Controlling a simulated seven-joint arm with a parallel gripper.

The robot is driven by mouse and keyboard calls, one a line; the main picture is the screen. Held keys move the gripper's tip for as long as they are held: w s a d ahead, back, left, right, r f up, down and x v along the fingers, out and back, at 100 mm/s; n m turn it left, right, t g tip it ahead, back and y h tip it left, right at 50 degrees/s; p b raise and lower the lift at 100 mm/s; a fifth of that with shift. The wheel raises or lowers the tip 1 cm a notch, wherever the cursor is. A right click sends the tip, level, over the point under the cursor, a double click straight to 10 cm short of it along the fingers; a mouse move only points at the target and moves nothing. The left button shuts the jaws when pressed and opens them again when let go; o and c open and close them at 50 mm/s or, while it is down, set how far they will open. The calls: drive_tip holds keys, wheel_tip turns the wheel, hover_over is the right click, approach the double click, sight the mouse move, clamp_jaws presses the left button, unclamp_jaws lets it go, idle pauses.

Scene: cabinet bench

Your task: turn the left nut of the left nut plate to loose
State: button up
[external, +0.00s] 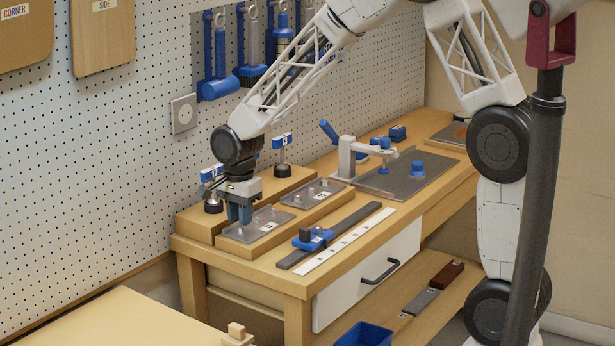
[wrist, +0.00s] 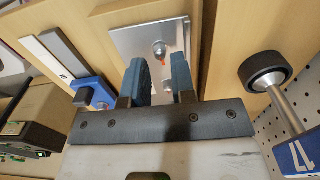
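The left nut plate (external: 263,229) is a grey metal plate on a raised wooden block at the bench's near left end. My gripper (external: 239,218) points down over its left end, with the fingertips close to the plate. The left nut is not clearly visible; the fingers cover that end of the plate. I cannot tell whether they touch it.
A second nut plate (external: 315,192) lies farther right. Dark round-based posts with blue tags, one (external: 282,168) at the back, stand close to my wrist. A blue slider (external: 312,239) sits on a rail in front. A blue-handled clamp (external: 347,155) stands farther along the bench.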

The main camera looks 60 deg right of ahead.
sight(240, 230)
drive_tip(key=shift+f, duration=1.05)
clamp_jaws()
